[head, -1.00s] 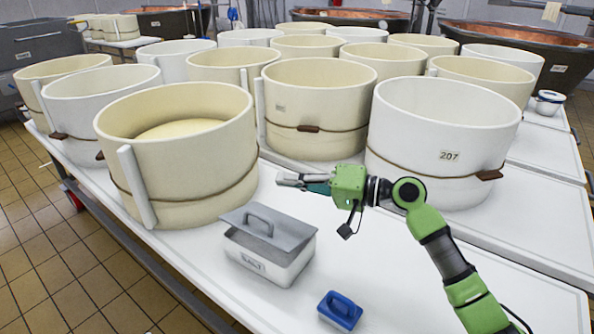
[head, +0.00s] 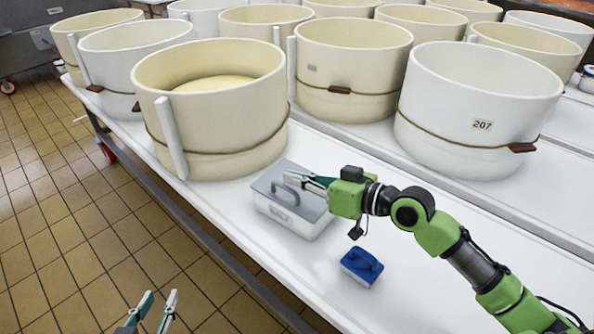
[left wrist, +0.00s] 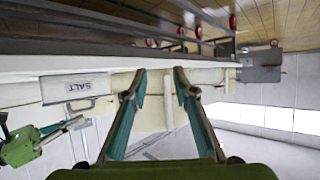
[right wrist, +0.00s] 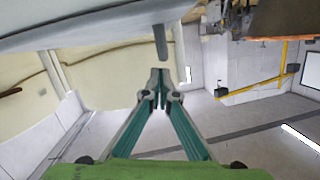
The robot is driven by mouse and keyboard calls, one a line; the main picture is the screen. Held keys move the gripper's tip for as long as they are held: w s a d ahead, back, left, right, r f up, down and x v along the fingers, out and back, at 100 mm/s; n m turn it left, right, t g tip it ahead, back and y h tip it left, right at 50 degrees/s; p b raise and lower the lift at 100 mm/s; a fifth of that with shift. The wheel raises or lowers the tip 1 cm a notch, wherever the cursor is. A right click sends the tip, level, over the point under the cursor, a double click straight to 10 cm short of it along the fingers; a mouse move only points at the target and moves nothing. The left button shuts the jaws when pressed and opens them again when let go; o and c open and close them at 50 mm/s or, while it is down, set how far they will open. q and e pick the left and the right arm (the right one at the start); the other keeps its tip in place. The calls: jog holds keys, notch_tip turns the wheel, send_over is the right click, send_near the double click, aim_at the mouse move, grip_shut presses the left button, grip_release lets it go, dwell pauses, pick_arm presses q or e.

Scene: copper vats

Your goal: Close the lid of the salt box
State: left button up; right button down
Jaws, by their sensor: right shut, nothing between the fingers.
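The salt box (head: 285,220) is a pale box with a label on its front, standing on the white table. Its grey lid (head: 310,205) lies about flat over the top, with no clear gap visible in the head view. A loop handle (head: 288,191) stands on the lid. My right gripper (head: 287,179) is shut and empty, just above the lid by the handle; touching or not, I cannot tell. The right wrist view shows the lid (right wrist: 100,18) close by. My left gripper (head: 157,298) is open and empty, low over the floor side. The box label (left wrist: 85,86) reads SALT.
A large cream vat (head: 215,120) stands close behind the box, and a white vat (head: 475,105) marked 207 stands to the right.

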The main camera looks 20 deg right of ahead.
pick_arm(q)
jog(key=shift+w+a+r+t, duration=0.1)
jog(key=shift+r+t, duration=0.1)
jog(key=shift+r, duration=0.2)
jog(key=shift+w+a+r+t, duration=0.1)
jog(key=shift+r+t, duration=0.1)
jog(key=shift+r, duration=0.15)
pick_arm(e)
jog(key=shift+s+a+f+n+h, duration=0.1)
jog(key=shift+a+f+n+h, duration=0.15)
jog(key=shift+n, duration=0.25)
jog(key=shift+s+a+f+n+h, duration=0.15)
jog(key=shift+f+n, duration=0.15)
jog(key=shift+n, duration=0.2)
jog(key=shift+d+f, duration=0.1)
